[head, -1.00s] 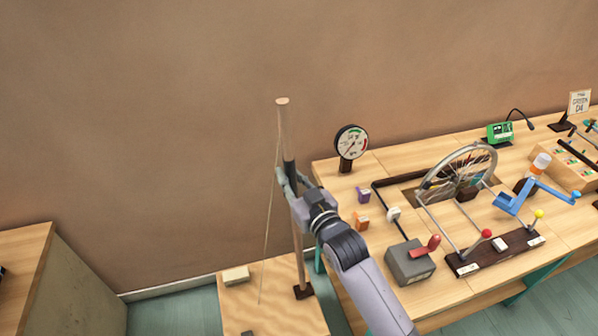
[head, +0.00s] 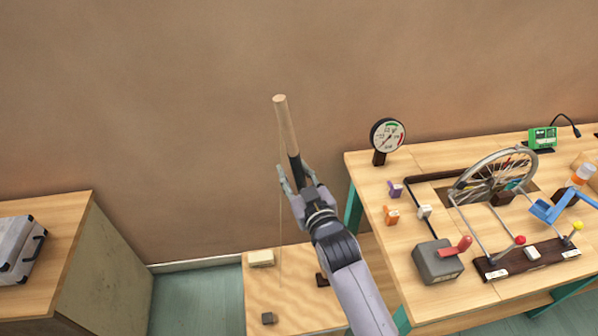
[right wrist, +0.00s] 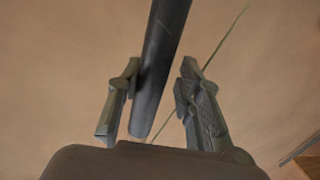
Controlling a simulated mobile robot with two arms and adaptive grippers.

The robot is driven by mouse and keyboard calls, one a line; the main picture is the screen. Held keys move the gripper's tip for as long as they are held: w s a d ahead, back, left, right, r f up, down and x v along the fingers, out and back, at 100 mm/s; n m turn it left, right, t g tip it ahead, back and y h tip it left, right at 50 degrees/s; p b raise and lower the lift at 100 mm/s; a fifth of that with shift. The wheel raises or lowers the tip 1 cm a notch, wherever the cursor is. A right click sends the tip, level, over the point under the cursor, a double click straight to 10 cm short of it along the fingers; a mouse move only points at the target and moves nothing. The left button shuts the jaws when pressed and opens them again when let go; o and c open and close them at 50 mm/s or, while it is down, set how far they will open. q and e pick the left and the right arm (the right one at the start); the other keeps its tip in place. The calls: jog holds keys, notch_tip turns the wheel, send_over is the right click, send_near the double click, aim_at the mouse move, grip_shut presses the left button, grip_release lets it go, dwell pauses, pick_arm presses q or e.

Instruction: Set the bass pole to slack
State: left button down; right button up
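The bass pole (head: 286,125) is a light wooden stick with a dark grip section. It leans left, its foot near a dark block (head: 322,280) on the low wooden platform (head: 290,318). A thin string (head: 281,230) runs down beside it to the platform; whether it is taut I cannot tell. My right gripper (head: 294,174) is around the dark section. In the right wrist view (right wrist: 158,85) its fingers stand either side of the pole, close to the left finger, with a gap at the right finger. The string passes behind the right finger. My left gripper is not in view.
The workbench at the right holds a round gauge (head: 388,136), a bicycle wheel (head: 492,175), a grey box with a red lever (head: 437,262) and a blue crank (head: 548,211). A small pale block (head: 261,258) lies on the platform. A case (head: 18,250) sits on the left table.

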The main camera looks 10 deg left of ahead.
jog(key=shift+o, duration=1.1)
jog(key=shift+a, duration=0.2)
jog(key=shift+d, duration=0.1)
jog(key=v, duration=1.2)
